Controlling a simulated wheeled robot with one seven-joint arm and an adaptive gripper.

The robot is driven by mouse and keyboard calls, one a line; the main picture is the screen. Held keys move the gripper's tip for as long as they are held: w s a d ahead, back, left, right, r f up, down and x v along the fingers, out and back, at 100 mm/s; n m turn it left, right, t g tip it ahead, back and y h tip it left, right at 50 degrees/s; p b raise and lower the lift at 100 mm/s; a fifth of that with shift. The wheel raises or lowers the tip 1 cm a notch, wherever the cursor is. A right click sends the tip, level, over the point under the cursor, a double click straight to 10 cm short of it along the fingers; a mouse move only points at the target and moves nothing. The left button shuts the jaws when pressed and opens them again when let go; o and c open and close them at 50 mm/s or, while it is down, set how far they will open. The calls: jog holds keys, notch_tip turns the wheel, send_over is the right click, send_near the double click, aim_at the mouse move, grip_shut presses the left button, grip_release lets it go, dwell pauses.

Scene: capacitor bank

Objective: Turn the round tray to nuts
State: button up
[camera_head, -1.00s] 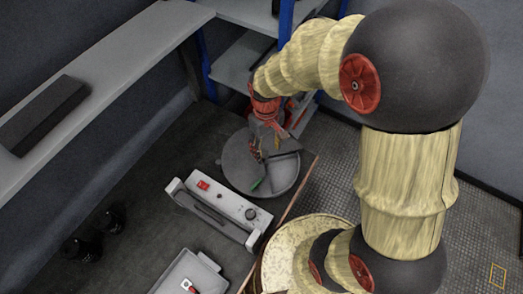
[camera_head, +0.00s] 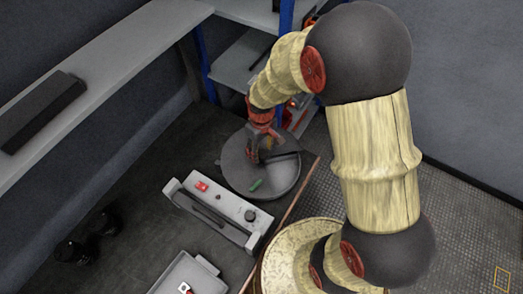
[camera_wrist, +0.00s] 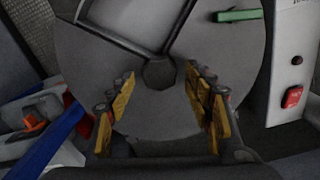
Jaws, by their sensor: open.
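The round grey tray (camera_head: 238,178) lies on the dark bench at its far right corner. It has raised dividers and a central hub (camera_wrist: 159,72). A small green piece (camera_head: 256,184) lies in one compartment, and it also shows at the upper right in the wrist view (camera_wrist: 238,15). My gripper (camera_head: 256,156) is over the tray. In the wrist view my gripper (camera_wrist: 160,95) is open, its yellow-padded fingers on either side of the hub, with nothing between them but tray surface. I cannot tell whether the fingers touch the tray. No nuts can be made out.
A grey device with a red switch (camera_head: 202,186) and black knob (camera_head: 250,215) stands close beside the tray. A white bin (camera_head: 190,276) is at the front. Dark cylinders (camera_head: 70,251) stand at left. A blue-post shelf (camera_head: 240,60) rises behind.

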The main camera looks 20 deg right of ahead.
jog(key=c, duration=0.3)
grip_shut()
dwell(0.5)
